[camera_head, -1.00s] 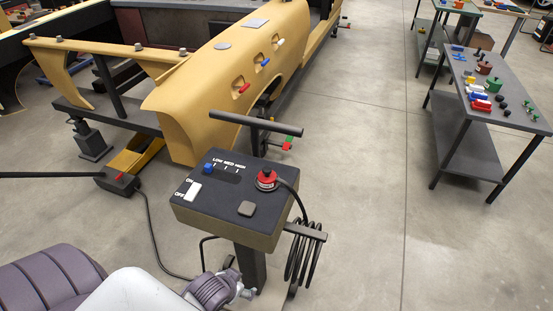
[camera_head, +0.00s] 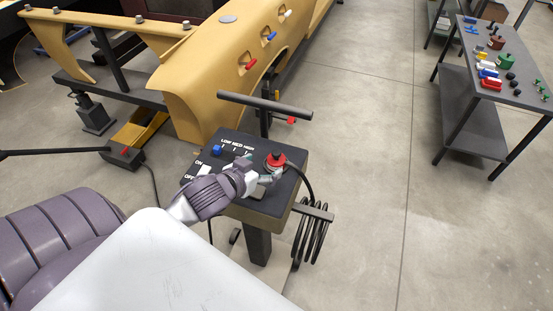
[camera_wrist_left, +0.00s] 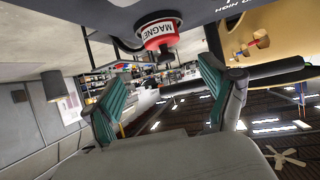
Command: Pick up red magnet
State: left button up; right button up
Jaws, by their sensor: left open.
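The red magnet (camera_head: 275,160) is a round red piece with a dark top and a cable, on the top of the dark control box (camera_head: 262,207). In the left wrist view the magnet (camera_wrist_left: 158,36) shows a white label reading "MAGNE". My left gripper (camera_head: 262,181) is over the box, close beside the magnet at its near side. In the left wrist view its two green-padded fingers (camera_wrist_left: 162,95) are apart and nothing is between them; the magnet appears beyond the fingertips. My right gripper is out of view.
A yellow body shell (camera_head: 190,85) stands behind. A table (camera_head: 520,85) with small coloured parts is at right.

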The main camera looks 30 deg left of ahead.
aim_at(275, 158)
pick_arm(q)
jog(key=x, duration=0.4)
jog(key=shift+w+f, duration=0.1)
jog(key=shift+w, duration=0.15)
jog(key=x, duration=0.1)
jog(key=p+x, duration=0.1)
jog(key=x, duration=0.2)
jog(key=shift+w+a+f+p, duration=0.15)
jog(key=shift+a+f+p, duration=0.15)
jog(key=shift+a+p, duration=0.1)
jog(key=shift+w+f, duration=0.15)
jog(key=shift+w, duration=0.1)
jog(key=shift+s, duration=0.1)
jog(key=shift+c, duration=0.3)
jog(key=c, duration=1.3)
jog(key=shift+c, duration=0.7)
